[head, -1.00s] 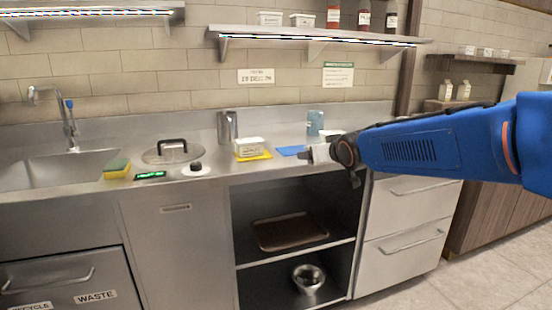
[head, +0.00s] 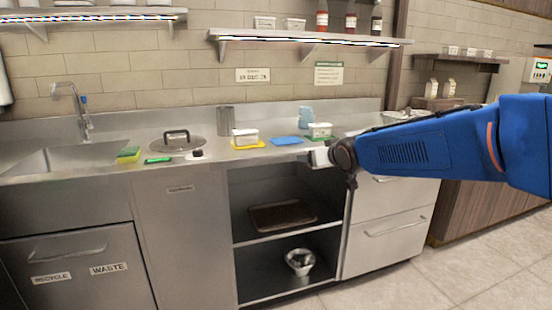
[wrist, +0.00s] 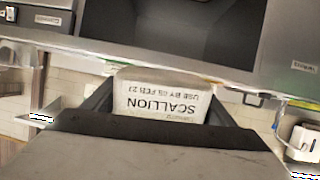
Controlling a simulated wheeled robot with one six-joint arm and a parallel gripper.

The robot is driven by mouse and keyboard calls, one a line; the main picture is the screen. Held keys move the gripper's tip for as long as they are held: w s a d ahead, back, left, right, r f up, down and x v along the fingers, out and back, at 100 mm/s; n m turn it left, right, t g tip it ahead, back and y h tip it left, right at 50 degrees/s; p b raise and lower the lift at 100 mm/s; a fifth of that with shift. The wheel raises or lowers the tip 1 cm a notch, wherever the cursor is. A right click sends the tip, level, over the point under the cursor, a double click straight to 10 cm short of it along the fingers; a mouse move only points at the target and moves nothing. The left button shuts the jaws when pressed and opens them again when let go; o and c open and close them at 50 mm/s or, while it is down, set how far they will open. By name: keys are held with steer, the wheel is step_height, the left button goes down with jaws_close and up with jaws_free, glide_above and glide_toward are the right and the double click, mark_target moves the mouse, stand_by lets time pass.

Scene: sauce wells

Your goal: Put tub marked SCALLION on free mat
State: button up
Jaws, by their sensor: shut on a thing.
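My gripper (head: 318,157) is held out in front of the counter in the head view. The wrist view, which is upside down, shows it shut on a white tub (wrist: 158,97) marked SCALLION. In the head view the held tub is hard to tell from the pale gripper end. A blue mat (head: 287,140) lies bare on the counter, behind and left of my gripper. A yellow mat (head: 238,147) left of it bears a white tub (head: 246,135). Another white tub (head: 320,129) stands right of the blue mat on a green mat (head: 323,138).
A steel canister (head: 225,119) and a blue cup (head: 305,116) stand behind the mats. A lid (head: 176,143), a sponge (head: 128,155) and a sink lie to the left. A wall shelf (head: 300,37) hangs above. An open cabinet holds a tray (head: 282,215).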

steer(key=w+d+f, duration=0.1)
steer(key=w+f, duration=0.3)
steer(key=f, duration=0.3)
steer(key=w+d+f, duration=0.1)
steer(key=w+f, duration=0.4)
steer(key=f, duration=0.2)
steer(key=w+d+f+m+h, duration=0.1)
steer(key=w+d+f, duration=0.15)
steer(key=f, duration=0.75)
steer(key=w+d+f, duration=0.1)
steer(key=d+f, duration=0.2)
steer(key=f, duration=0.6)
steer(key=w+d+f+m+h, duration=0.1)
steer(key=d+f, duration=0.1)
steer(key=f, duration=0.8)
steer(key=s+d+f+h, duration=0.1)
steer(key=s+d+f, duration=0.15)
steer(key=f, duration=0.45)
steer(key=s+d+f, duration=0.1)
steer(key=d+f, duration=0.2)
steer(key=f, duration=0.3)
steer(key=s+f, duration=0.6)
steer(key=s, duration=0.7)
steer(key=shift+d+f+m, duration=0.2)
steer(key=shift+d+m, duration=0.1)
